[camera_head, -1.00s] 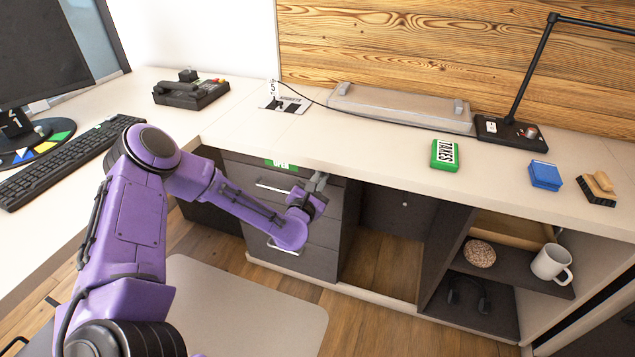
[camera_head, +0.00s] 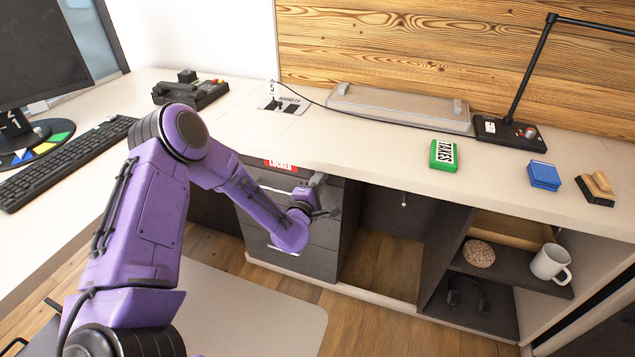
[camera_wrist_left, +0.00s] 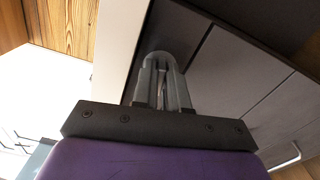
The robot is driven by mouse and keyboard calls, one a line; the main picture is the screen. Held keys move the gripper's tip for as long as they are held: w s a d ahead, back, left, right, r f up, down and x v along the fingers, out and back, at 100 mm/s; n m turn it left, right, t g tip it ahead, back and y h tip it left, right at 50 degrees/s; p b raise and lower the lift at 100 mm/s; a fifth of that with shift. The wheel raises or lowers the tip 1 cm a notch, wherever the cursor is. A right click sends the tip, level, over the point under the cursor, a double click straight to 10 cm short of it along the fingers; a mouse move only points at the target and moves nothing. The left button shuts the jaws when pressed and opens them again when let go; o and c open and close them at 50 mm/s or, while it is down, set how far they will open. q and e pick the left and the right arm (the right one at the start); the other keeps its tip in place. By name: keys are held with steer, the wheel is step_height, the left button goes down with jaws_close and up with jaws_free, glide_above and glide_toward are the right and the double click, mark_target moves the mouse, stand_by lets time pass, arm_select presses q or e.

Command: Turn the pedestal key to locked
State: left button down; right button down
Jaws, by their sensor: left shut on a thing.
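The pedestal (camera_head: 322,262) is a dark drawer unit under the desk top. A red label reading LOCKED (camera_head: 281,165) shows at its upper edge. My left gripper (camera_head: 319,181) is at the upper right of the pedestal front, shut on the pedestal key. The key itself is hidden by the fingers in the head view. My right gripper is in neither current view.
The desk top (camera_head: 380,145) overhangs just above my left gripper. An open shelf with a mug (camera_head: 550,263) and a round woven item (camera_head: 479,253) stands to the right. A green block (camera_head: 444,155) and a blue block (camera_head: 544,175) lie on the desk.

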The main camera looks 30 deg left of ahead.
arm_select(q)
steer(key=shift+m, duration=1.1)
steer(key=c, duration=1.2)
jaws_free()
steer(key=shift+f, duration=0.1)
steer(key=shift+c, duration=0.2)
steer(key=v, duration=1)
steer(key=shift+s, duration=0.25)
steer(key=shift+m, duration=0.3)
